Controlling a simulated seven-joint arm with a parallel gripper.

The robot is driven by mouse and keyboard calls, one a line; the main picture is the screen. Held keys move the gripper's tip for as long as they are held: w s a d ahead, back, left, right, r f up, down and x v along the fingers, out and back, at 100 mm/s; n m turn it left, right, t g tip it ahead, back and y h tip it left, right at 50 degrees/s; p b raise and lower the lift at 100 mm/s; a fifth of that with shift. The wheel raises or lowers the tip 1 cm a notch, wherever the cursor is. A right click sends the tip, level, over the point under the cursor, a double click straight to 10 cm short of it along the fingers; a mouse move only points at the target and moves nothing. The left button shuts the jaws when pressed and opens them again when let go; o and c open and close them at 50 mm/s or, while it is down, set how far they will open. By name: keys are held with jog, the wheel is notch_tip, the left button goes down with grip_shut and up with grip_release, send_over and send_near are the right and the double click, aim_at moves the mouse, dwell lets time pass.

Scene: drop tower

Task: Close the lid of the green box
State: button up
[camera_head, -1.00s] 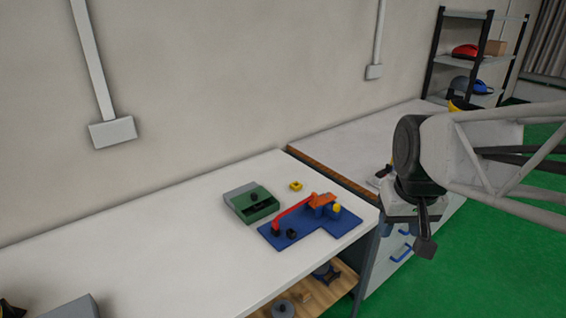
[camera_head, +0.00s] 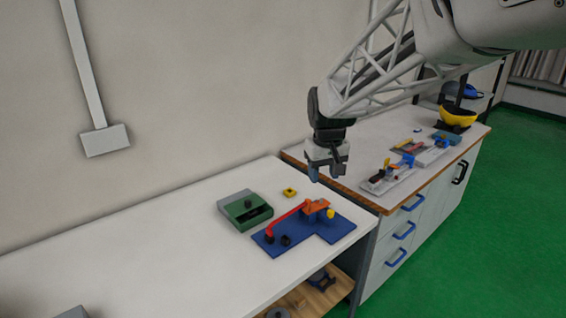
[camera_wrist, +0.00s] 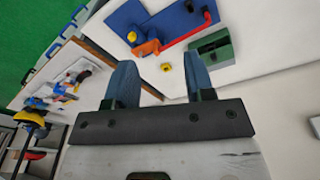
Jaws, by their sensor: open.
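The green box (camera_head: 254,217) sits on the white table. Its top is partly open, showing a dark inside at the front. A grey flat part (camera_head: 228,197) lies at its back left, and a small dark knob stands on top. In the wrist view the green box (camera_wrist: 212,42) shows at the upper right. My gripper (camera_head: 328,174) is open and empty, in the air above and to the right of the box. In the wrist view its two blue fingers (camera_wrist: 161,82) stand apart with nothing between them.
A blue base (camera_head: 325,233) with a red lever and orange block stands right of the box. A small yellow block (camera_head: 290,192) lies behind it. A second bench (camera_head: 365,138) with tools stands at the right.

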jog(key=w+a+f+n, duration=0.2)
jog(key=w+a+f, duration=0.6)
jog(key=w+a, duration=0.45)
jog(key=n+g, duration=0.1)
jog(key=n, duration=0.1)
send_over(247, 201)
notch_tip(247, 201, down, 12)
jog(key=shift+w+r, duration=0.1)
jog(key=shift+r, duration=0.05)
jog(key=shift+f, duration=3.9)
grip_shut()
